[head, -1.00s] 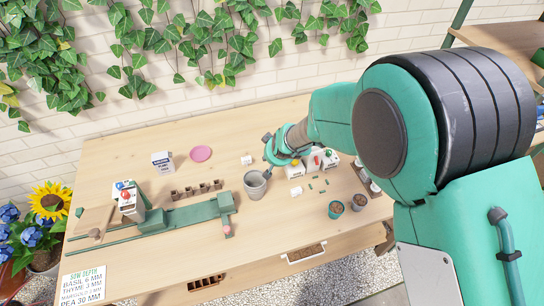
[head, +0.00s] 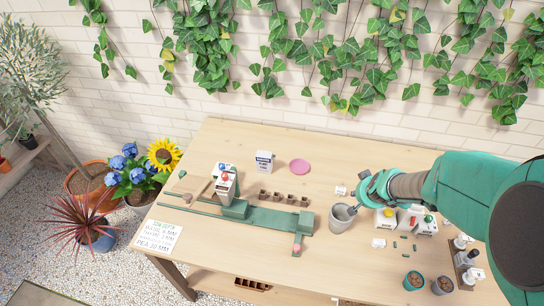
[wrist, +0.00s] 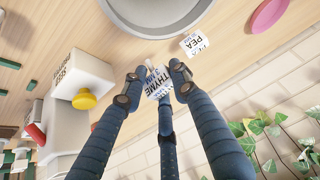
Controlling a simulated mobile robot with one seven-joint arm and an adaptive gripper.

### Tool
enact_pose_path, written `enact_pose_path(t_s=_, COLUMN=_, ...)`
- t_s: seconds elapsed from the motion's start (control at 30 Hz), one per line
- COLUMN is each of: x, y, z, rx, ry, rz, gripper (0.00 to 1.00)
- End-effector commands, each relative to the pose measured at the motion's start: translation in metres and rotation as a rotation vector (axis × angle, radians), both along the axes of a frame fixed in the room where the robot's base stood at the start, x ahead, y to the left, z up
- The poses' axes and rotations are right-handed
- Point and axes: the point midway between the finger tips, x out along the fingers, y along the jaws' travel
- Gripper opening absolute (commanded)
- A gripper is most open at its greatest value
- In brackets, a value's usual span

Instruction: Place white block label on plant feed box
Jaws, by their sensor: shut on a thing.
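My gripper (wrist: 156,80) is shut on a white block label (wrist: 161,92) with dark lettering that reads THYME. In the head view, my gripper (head: 356,207) is low beside the grey pot, and the held block cannot be made out. A white box with a dark printed band (head: 264,161) stands upright at the back of the table, left of the pink saucer, and appears to be the plant feed box. Its lettering is too small to read. Its top looks bare, and my gripper is well to its right.
The grey pot (head: 337,223) stands close to my gripper. A second white block (head: 341,190), reading PEA in the wrist view (wrist: 196,44), lies behind it. A pink saucer (head: 300,166), brown seed pots (head: 284,197) and a green rail (head: 265,218) lie to the left.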

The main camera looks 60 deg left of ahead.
Motion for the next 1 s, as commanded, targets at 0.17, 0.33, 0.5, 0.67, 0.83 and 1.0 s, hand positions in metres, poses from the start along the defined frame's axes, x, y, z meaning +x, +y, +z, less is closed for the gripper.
enact_pose_path(t_s=0.17, x=-0.031, y=0.040, z=0.013, rx=-0.010, ry=0.009, rz=0.102, gripper=0.13)
enact_pose_path(t_s=0.33, x=-0.073, y=0.087, z=0.030, rx=-0.016, ry=0.020, rz=0.235, gripper=0.13)
enact_pose_path(t_s=0.5, x=-0.123, y=0.133, z=0.049, rx=-0.015, ry=0.031, rz=0.379, gripper=0.13)
enact_pose_path(t_s=0.67, x=-0.170, y=0.171, z=0.067, rx=-0.005, ry=0.041, rz=0.509, gripper=0.13)
enact_pose_path(t_s=0.83, x=-0.211, y=0.200, z=0.083, rx=0.009, ry=0.045, rz=0.616, gripper=0.13)
enact_pose_path(t_s=1.0, x=-0.234, y=0.214, z=0.093, rx=0.019, ry=0.046, rz=0.679, gripper=0.12)
